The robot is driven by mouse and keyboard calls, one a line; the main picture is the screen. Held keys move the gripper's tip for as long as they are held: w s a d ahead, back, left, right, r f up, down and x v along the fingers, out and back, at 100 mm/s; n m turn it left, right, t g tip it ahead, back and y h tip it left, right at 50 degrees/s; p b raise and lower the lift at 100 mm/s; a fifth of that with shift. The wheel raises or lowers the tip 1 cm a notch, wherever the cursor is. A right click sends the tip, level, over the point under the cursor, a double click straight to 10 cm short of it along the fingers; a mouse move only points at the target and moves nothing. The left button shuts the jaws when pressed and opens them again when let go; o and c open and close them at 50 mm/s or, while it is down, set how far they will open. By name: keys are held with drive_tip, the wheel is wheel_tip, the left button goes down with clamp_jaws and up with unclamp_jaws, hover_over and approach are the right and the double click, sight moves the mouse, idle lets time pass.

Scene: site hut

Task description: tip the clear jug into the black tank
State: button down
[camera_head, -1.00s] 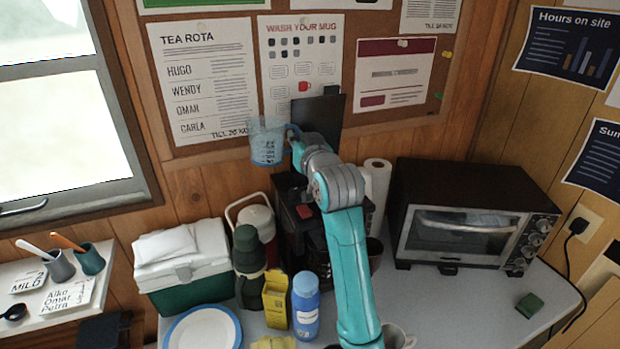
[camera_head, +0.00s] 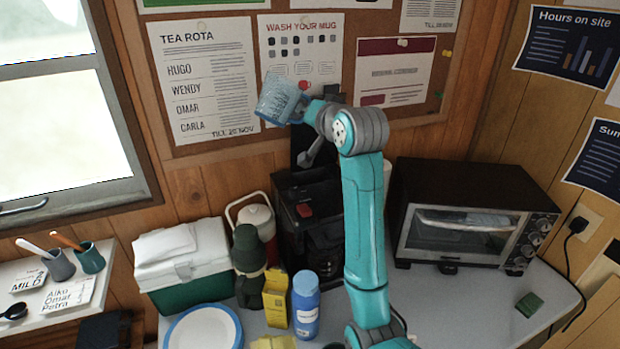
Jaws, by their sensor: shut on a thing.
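The clear jug (camera_head: 278,98) is up in the air in front of the pinned posters, tilted, with measuring marks on its bluish wall. My gripper (camera_head: 306,110) is shut on the jug at its right side; the fingers are small and partly hidden by my wrist. Below and slightly right stands a black machine (camera_head: 312,222) with a red patch on top. A dark upright panel, apparently its raised lid, shows partly behind my arm. I cannot make out the black tank's opening, and no stream of liquid is visible.
A red-and-white drink cooler (camera_head: 255,216), dark green flask (camera_head: 248,262), yellow box (camera_head: 276,297) and blue bottle (camera_head: 305,303) crowd the machine's left. A toaster oven (camera_head: 466,215) stands right. The worktop (camera_head: 455,310) before the oven is mostly clear.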

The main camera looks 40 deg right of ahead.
drive_tip(key=shift+r+m+y, duration=0.3)
drive_tip(key=shift+m, duration=0.4)
drive_tip(key=shift+a+r+m+g+y+p, duration=0.2)
drive_tip(key=shift+a+m+y+p, duration=0.15)
drive_tip(key=shift+m, duration=0.3)
drive_tip(key=shift+a+r+m+g+y+p, duration=0.1)
drive_tip(key=shift+a+m+g+y+p, duration=0.1)
drive_tip(key=shift+m+y+p, duration=0.35)
idle(0.8)
drive_tip(key=shift+a+f+m, duration=0.2)
drive_tip(key=shift+f+m, duration=0.35)
drive_tip(key=shift+m, duration=0.15)
idle(0.5)
drive_tip(key=shift+d+r+m+y+p, duration=0.25)
drive_tip(key=shift+d+m+y+p, duration=0.15)
drive_tip(key=shift+m+y, duration=0.2)
idle(0.7)
drive_tip(key=shift+a+r+m, duration=0.15)
drive_tip(key=shift+m, duration=0.25)
idle(0.3)
